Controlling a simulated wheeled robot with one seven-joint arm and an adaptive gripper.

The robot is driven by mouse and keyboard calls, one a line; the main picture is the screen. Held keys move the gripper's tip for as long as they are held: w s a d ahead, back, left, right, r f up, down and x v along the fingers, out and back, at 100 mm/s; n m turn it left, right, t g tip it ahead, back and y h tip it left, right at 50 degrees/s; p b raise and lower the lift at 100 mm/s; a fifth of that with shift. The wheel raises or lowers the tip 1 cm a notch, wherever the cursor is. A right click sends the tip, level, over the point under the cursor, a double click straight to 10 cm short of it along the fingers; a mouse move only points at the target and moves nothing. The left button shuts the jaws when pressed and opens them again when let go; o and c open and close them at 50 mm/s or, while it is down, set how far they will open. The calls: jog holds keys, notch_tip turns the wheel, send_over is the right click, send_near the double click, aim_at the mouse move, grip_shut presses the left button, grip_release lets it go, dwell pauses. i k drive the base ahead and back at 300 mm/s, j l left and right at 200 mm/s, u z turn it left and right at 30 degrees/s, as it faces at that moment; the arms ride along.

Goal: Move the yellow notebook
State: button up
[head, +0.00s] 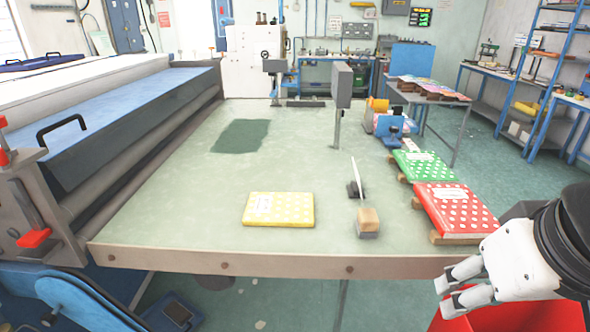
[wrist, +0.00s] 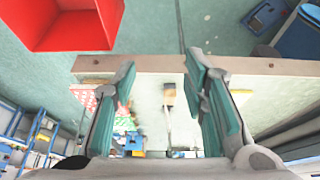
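The yellow notebook (head: 278,209) with white dots and a pale label lies flat on the green table (head: 180,225), near its front edge. In the wrist view a small strip of the yellow notebook (wrist: 241,97) shows behind the right finger. My gripper (head: 452,296) is at the lower right in the head view, beyond the table's front edge and well to the right of the notebook. In the wrist view my gripper (wrist: 162,85) has its two fingers wide apart with nothing between them.
Red (head: 455,209) and green (head: 424,166) dotted notebooks lie along the table's right edge. A wooden-handled tool (head: 368,222) stands between the yellow and red ones. A red bin (head: 500,318) is on the floor below my gripper. The table left of the yellow notebook is clear.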

aim_at(263, 209)
jog(key=i+j, duration=1.1)
jog(key=j, duration=0.15)
